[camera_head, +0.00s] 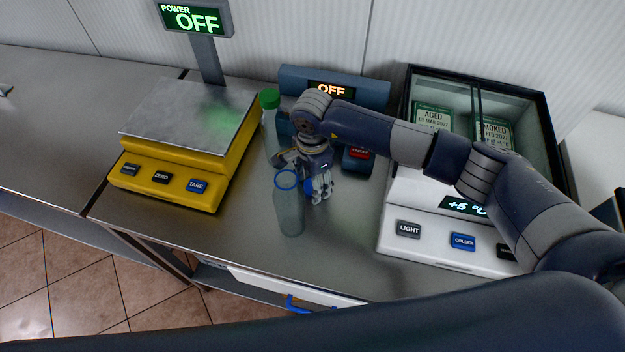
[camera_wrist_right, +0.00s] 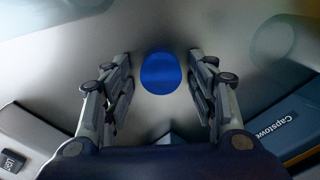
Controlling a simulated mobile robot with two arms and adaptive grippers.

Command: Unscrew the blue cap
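A clear bottle (camera_head: 289,210) with a blue ring around its open mouth stands upright on the steel counter, with no cap on it. My right gripper (camera_head: 319,190) points down just right of the bottle, with its fingers apart. A blue cap (camera_wrist_right: 160,73) shows as a round disc between the open fingers in the right wrist view, with small gaps on both sides. In the head view the blue cap (camera_head: 309,186) is partly hidden by the fingers. I cannot tell whether it rests on the counter. My left gripper is not in view.
A green-capped bottle (camera_head: 269,110) stands behind, beside a blue machine (camera_head: 350,86) reading OFF with a red button. A yellow scale (camera_head: 170,183) is left. A white-fronted glass cooling case (camera_head: 440,240) is right. The counter's front edge lies close to the open bottle.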

